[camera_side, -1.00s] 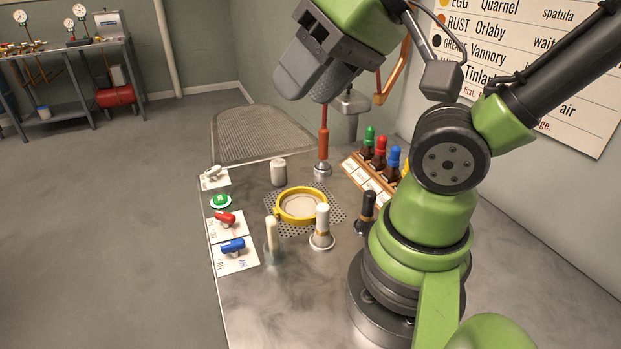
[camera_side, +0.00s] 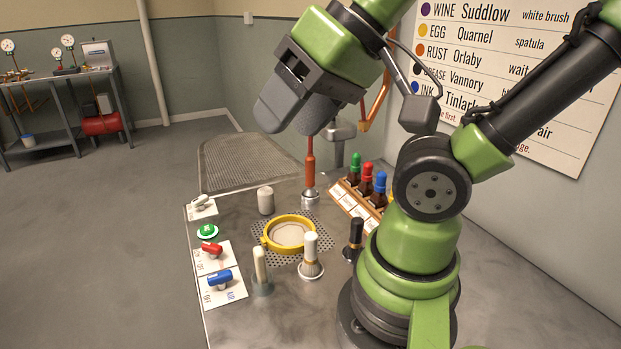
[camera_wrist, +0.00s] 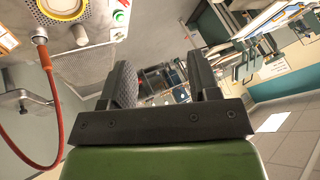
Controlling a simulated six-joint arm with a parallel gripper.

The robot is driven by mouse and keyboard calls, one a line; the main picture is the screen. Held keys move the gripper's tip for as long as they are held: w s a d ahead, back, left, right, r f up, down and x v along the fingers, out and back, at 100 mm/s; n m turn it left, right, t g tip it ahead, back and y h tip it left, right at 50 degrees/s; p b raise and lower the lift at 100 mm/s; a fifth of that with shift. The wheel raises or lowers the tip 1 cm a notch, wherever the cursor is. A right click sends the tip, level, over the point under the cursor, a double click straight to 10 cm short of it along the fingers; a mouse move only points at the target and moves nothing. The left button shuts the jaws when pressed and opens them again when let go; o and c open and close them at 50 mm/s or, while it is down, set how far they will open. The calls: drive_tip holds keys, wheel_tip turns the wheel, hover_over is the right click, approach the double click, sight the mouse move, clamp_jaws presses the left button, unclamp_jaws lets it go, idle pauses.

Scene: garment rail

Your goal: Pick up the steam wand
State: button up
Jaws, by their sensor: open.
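The steam wand appears to be the orange-red handled tool (camera_side: 310,163), standing upright in a small metal holder at the back of the metal table in the side view. An orange hose (camera_side: 377,100) shows behind my gripper. In the wrist view a red hose (camera_wrist: 51,90) curves down the left side from a metal fitting. My gripper (camera_side: 294,118) is above the back of the table, over and slightly left of the wand's handle in the picture, apart from it. In the wrist view my gripper (camera_wrist: 160,82) has its two fingers spread with nothing between them.
A yellow ring (camera_side: 289,233) sits on a perforated plate mid-table. White-topped (camera_side: 311,255), cream (camera_side: 260,270) and black (camera_side: 353,240) tools stand in front. A rack of capped bottles (camera_side: 362,195) is right of the wand. Red (camera_side: 212,250) and blue (camera_side: 220,279) valves line the left edge.

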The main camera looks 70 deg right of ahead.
drive_tip(key=shift+w, duration=0.1)
drive_tip(key=w+d+g+h, duration=0.2)
drive_tip(key=w+d, duration=0.4)
drive_tip(key=w, duration=0.1)
drive_tip(key=g, duration=0.5)
hover_over(312, 153)
wheel_tip(312, 153, down, 14)
drive_tip(key=shift+a+r, duration=0.1)
wheel_tip(312, 153, down, 5)
drive_tip(key=shift+r, duration=0.15)
drive_tip(key=f, duration=0.5)
drive_tip(key=shift+w+a+f, duration=0.1)
drive_tip(key=shift+w+f, duration=0.1)
drive_tip(key=shift+f, duration=0.1)
drive_tip(key=shift+c, duration=0.5)
